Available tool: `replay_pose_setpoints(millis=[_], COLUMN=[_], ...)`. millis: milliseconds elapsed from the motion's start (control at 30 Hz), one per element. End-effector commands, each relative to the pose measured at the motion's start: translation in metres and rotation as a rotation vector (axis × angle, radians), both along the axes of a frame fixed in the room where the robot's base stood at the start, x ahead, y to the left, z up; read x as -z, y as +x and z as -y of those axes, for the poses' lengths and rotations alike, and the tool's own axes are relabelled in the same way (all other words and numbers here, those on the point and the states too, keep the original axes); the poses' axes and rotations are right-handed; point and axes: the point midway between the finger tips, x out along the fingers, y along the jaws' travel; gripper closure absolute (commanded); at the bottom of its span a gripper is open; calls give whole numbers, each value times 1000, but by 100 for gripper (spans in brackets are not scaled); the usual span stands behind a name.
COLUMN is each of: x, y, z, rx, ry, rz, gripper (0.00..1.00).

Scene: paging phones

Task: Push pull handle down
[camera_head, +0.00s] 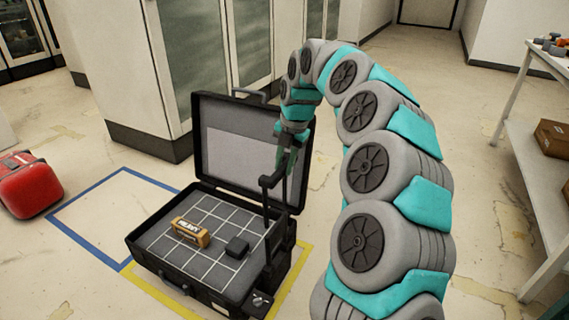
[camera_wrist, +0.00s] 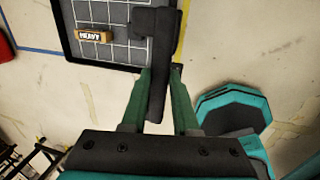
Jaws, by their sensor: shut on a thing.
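The pull handle (camera_head: 266,205) is a black bar on a post, standing upright and extended at the right side of an open black suitcase (camera_head: 160,268). In the wrist view the handle's dark bar (camera_wrist: 159,60) runs between my green fingers. My gripper (camera_head: 288,160) is shut on the handle's top bar, high above the case floor; it also shows in the wrist view (camera_wrist: 161,78). The lower end of the handle is partly hidden by the case's side.
A brown box marked HEAVY (camera_head: 190,232) and a small black block (camera_head: 237,246) lie on the case's gridded floor. The case lid (camera_head: 240,130) stands open behind. A red case (camera_head: 28,186) is at left, a white table (camera_head: 540,150) at right. Floor at front left is clear.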

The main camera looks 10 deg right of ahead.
Motion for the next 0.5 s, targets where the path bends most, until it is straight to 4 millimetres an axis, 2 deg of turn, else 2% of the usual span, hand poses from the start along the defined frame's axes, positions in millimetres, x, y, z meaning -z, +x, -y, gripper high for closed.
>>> replay_pose_setpoints(millis=[167, 267, 367, 500], x=[21, 44, 73, 122], y=[-1, -2, -1, -2], z=[0, 0, 1, 1], rx=[-1, 0, 1, 1], ry=[-1, -1, -1, 0], rz=[-5, -9, -7, -9], gripper=[100, 100, 100, 100])
